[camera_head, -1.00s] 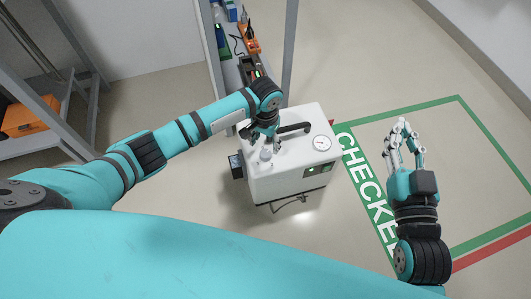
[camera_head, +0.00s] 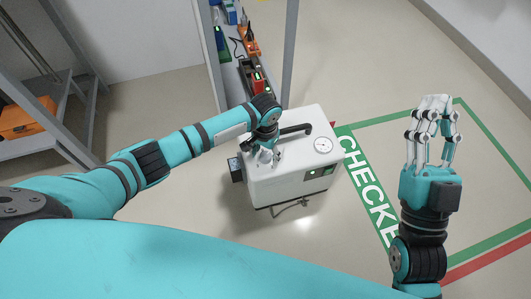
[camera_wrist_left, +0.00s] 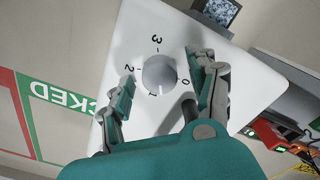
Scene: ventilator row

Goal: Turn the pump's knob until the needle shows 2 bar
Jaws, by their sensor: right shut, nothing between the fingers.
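The pump (camera_head: 295,170) is a white box on the floor with a black handle and a round white gauge (camera_head: 323,145) on top. The gauge's needle is too small to read. The round grey knob (camera_wrist_left: 158,72) sits on the pump's top, ringed by marks 0 to 3; its pointer line faces about the 1. My left gripper (camera_wrist_left: 162,78) is open, fingers on either side of the knob, with gaps showing. In the head view my left gripper (camera_head: 264,157) mostly hides the knob. My right gripper (camera_head: 434,112) is shut and empty, right of the pump.
A green floor frame (camera_head: 367,190) marked "CHECKED" lies right of the pump, with a red line beyond. A shelf rack (camera_head: 287,60) with devices stands behind the pump. Another rack with an orange case (camera_head: 27,118) is at the left.

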